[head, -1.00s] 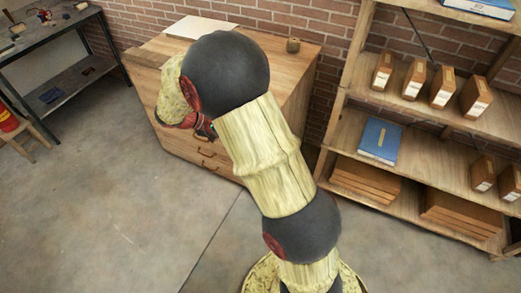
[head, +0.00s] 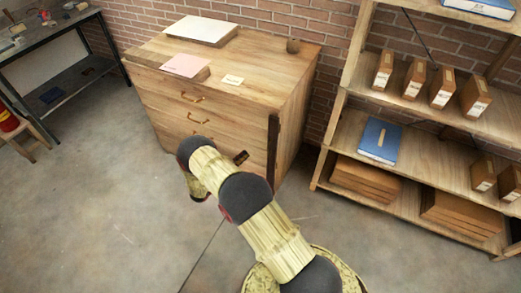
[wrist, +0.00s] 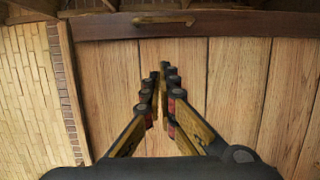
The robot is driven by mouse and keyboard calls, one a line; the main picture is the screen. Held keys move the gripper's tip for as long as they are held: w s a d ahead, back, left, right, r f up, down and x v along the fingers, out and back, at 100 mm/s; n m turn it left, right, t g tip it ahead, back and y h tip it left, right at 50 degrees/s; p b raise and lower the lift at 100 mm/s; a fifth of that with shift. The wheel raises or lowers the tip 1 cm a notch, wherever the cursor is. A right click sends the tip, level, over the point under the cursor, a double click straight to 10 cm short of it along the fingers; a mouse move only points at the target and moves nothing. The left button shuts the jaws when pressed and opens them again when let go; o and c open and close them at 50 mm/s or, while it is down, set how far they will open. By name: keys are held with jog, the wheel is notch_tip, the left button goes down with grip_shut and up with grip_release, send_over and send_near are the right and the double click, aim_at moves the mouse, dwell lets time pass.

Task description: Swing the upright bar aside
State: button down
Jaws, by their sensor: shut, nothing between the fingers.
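The upright bar (head: 272,150) is a dark, narrow strip standing along the front right edge of the wooden cabinet (head: 298,95). In the wrist view a dark bar (wrist: 225,23) runs across the top, with a brass handle (wrist: 152,19) in front of or on it; I take this to be the same bar. My gripper (wrist: 160,82) is shut and empty, its fingers pointing towards wooden planks below that bar. In the head view my arm mostly hides the gripper, low before the drawers and left of the bar. Contact with the bar cannot be made out.
Several drawers with brass handles (head: 193,97) face the front. Shelving (head: 345,95) stands at right, a workbench (head: 55,45) at left. Floor in front is clear.

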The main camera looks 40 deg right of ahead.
jog(key=shift+d+f, duration=0.1)
dwell(0.3)
jog(key=s+d+b, duration=0.2)
jog(key=d+b, duration=0.1)
jog(key=d, duration=0.6)
jog(key=shift+s, duration=0.3)
jog(key=shift+s, duration=0.1)
